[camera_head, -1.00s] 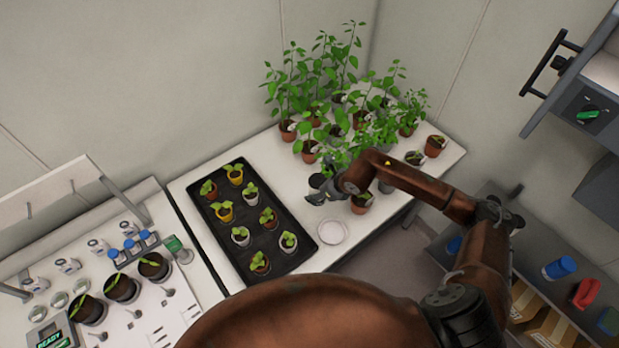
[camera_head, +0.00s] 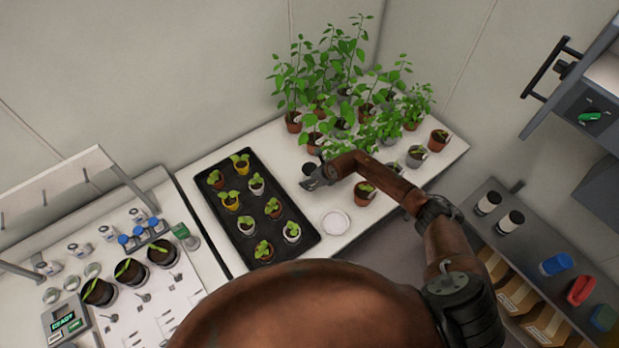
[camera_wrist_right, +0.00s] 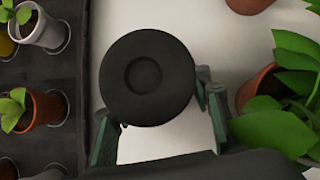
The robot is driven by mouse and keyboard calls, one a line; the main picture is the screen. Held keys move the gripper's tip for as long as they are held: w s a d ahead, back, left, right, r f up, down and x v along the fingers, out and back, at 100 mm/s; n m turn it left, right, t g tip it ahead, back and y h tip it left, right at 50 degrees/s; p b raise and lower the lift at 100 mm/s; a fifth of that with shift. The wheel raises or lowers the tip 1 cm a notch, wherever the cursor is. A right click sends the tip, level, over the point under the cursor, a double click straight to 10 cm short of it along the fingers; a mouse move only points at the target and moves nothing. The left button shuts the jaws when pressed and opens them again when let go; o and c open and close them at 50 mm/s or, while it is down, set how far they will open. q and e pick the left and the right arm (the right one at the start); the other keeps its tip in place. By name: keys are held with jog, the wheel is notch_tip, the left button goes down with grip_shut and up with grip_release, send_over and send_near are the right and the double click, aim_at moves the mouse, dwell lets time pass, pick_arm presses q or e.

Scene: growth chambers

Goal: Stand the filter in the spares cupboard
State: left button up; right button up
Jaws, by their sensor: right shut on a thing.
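My right gripper (camera_head: 314,178) is over the white table, between the black seedling tray and the potted plants. In the right wrist view its fingers (camera_wrist_right: 160,112) are shut on a round black-topped thing (camera_wrist_right: 147,78) with a shallow recess, seen end-on. This looks like the filter; its sides are hidden. In the head view its dark top (camera_head: 309,168) shows small beside the gripper. I cannot tell whether it still touches the table. My left gripper is out of view.
The black seedling tray (camera_head: 230,216) lies left of the gripper and leafy potted plants (camera_head: 345,100) crowd behind it. A white dish (camera_head: 335,221) is in front. Blue (camera_head: 556,264) and red (camera_head: 580,290) items stand on the shelf. A handled grey unit (camera_head: 590,110) juts in upper right.

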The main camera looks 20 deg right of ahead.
jog(key=shift+f, duration=0.1)
jog(key=shift+f, duration=0.1)
jog(key=o, duration=1.3)
